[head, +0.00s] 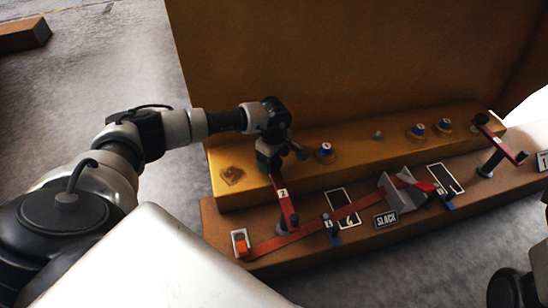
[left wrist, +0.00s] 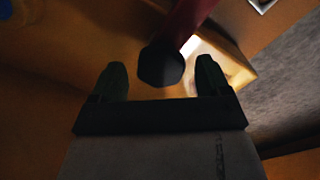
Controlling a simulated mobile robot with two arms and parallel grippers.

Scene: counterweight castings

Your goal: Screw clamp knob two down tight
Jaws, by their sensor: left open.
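The clamp arm marked 2 (head: 283,196) is a red bar on the left part of the lower ledge. Its far end lies under my left gripper (head: 271,163), which hides its knob in the head view. In the left wrist view a dark, faceted knob (left wrist: 161,67) at the end of a red bar shows between the two fingertips. My left gripper (left wrist: 160,80) is open, with a gap on each side of the knob. I cannot tell from this view how deep the knob sits between the fingers. My right gripper does not show.
A second red clamp arm (head: 505,142) stands at the right. An orange strap (head: 285,238) runs along the lower ledge past a SLACK plate (head: 386,220) and a grey wedge-shaped block (head: 398,194). Blue-topped knobs (head: 325,150) sit on the upper ledge. A tall golden wall rises behind.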

